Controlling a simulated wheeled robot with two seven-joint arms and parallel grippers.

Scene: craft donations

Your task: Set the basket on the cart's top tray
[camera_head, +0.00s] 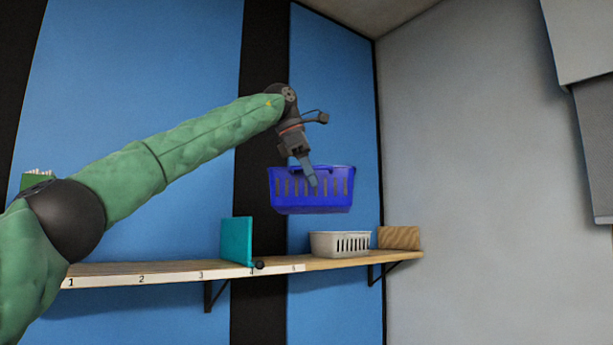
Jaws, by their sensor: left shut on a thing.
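A blue slotted basket (285,200) hangs in the air above the wall shelf, roughly level and apart from it. My left gripper (311,176), at the end of the green arm from the left, is shut on the basket near the top of its side. The fingers cover part of the basket's front. What is inside the basket is hidden. The cart and its top tray are not in view. My right gripper is not in view.
The wooden shelf (175,273) has numbers on its front edge. On it stand a teal upright panel (236,241), a pale slotted basket (340,244) below the blue one, and a wooden block (400,238) at the right end.

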